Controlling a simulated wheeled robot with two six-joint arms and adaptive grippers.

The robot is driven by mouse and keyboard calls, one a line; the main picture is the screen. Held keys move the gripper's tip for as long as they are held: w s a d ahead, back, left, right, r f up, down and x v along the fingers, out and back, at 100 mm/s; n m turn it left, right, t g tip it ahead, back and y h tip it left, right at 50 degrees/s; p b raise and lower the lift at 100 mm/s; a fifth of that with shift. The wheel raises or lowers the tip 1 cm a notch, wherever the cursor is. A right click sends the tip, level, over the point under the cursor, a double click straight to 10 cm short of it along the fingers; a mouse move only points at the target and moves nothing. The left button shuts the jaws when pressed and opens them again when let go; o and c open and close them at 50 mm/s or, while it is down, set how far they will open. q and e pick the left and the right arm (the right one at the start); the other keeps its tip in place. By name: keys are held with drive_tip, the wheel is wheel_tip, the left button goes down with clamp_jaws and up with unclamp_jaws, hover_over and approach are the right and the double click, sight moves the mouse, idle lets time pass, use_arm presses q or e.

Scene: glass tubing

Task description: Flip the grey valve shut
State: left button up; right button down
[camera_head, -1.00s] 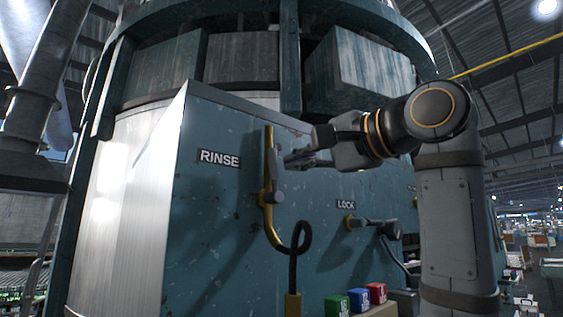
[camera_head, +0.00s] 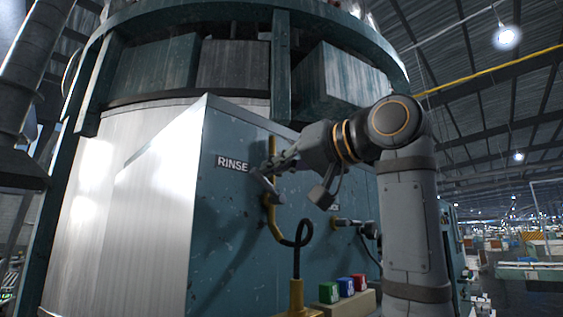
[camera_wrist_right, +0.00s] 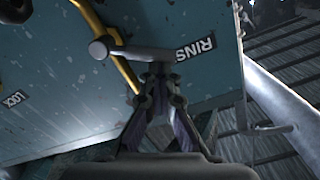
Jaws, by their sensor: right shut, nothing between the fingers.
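In the right wrist view the handle (camera_wrist_right: 150,52) is a bar with a round grey hub, lying across the yellow pipe (camera_wrist_right: 112,45) and reaching to the RINSE label. My right gripper (camera_head: 264,168) is shut and empty, its tips close to the handle's upper end. The fingertips (camera_wrist_right: 160,74) lie just below the bar; I cannot tell whether they touch it. My left gripper is out of view.
A second grey lever (camera_head: 352,223) sits lower right on the teal panel (camera_head: 225,240); its label is mostly hidden by my right gripper.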

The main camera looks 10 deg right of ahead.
sight(268, 183)
drive_tip(key=shift+s+a+f+n+b, duration=0.1)
drive_tip(key=shift+a+f+n+b, duration=0.1)
drive_tip(key=shift+f+n+b, duration=0.45)
drive_tip(key=shift+s+a+f+n+b, duration=0.15)
drive_tip(key=shift+f+n+b, duration=0.2)
drive_tip(key=shift+n, duration=0.3)
drive_tip(key=shift+s+a+f+n+b, duration=0.1)
drive_tip(key=shift+f+n+b, duration=0.25)
drive_tip(key=shift+n, duration=0.25)
drive_tip(key=shift+w, duration=0.1)
drive_tip(key=shift+w+f, duration=0.2)
drive_tip(key=shift+w, duration=0.05)
drive_tip(key=shift+a, duration=0.1)
